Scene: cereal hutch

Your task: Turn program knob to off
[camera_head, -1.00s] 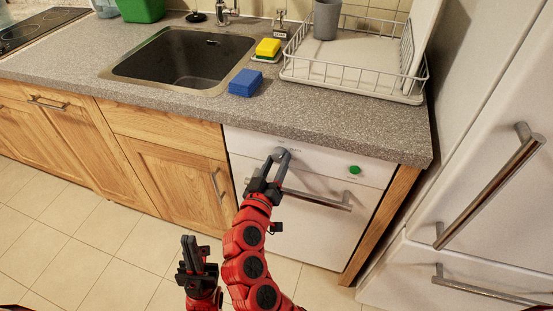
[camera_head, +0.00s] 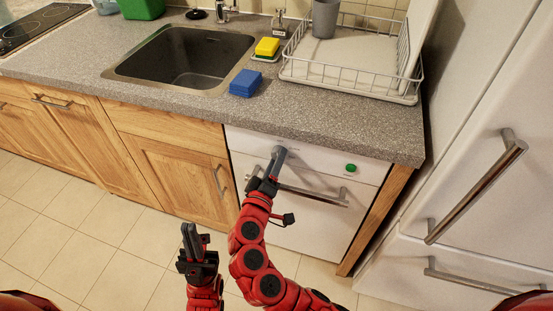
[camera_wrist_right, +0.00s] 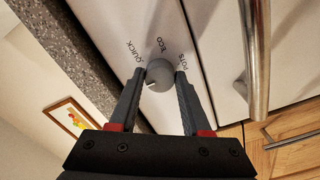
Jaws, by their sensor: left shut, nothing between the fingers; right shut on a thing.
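The grey program knob (camera_wrist_right: 159,77) sits on the white dishwasher front (camera_head: 315,160), with the printed words QUICK, ECO and POTS around it in the right wrist view. A small pale mark shows on the knob's rim, toward the lower left of that view. My right gripper (camera_head: 278,152) is at the panel, and in the right wrist view its fingers (camera_wrist_right: 160,74) are shut on the knob, one on each side. In the head view the fingers largely hide the knob. My left gripper (camera_head: 189,232) is shut and empty, low above the floor, away from the dishwasher.
A green button (camera_head: 350,168) is on the panel to the right. The dishwasher's bar handle (camera_head: 315,194) runs just below the knob. The counter edge (camera_head: 330,145) overhangs above. A white fridge with long handles (camera_head: 475,188) stands to the right. The floor at left is clear.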

